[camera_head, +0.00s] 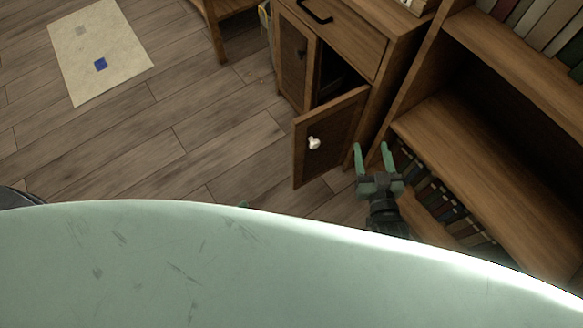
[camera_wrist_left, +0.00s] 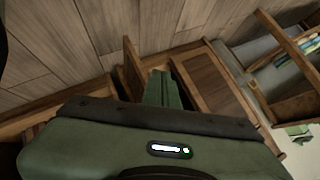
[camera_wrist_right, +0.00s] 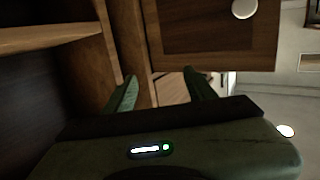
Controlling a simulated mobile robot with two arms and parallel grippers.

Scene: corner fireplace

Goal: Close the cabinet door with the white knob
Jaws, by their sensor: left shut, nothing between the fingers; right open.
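The cabinet door with the white knob (camera_head: 300,160) stands open, swung out from the wooden cabinet (camera_head: 382,84). Its white knob (camera_head: 314,143) faces the floor side; the knob also shows at the top of the right wrist view (camera_wrist_right: 243,9). My right gripper (camera_head: 372,150) is open and empty, to the right of the door, between it and the bookshelf. In the right wrist view, the door panel (camera_wrist_right: 213,38) is ahead, beyond the fingers. My left gripper (camera_wrist_left: 160,76) is shut and empty in its wrist view; in the head view it is mostly hidden behind my pale green body.
A bookshelf (camera_head: 480,150) with several books stands close on the right of my right gripper. A second cabinet door (camera_head: 291,60) with a dark knob is beside the open one. A drawer (camera_head: 340,35) is above. Bare floor (camera_head: 180,140) lies left; a beige rug (camera_head: 98,50) is farther left.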

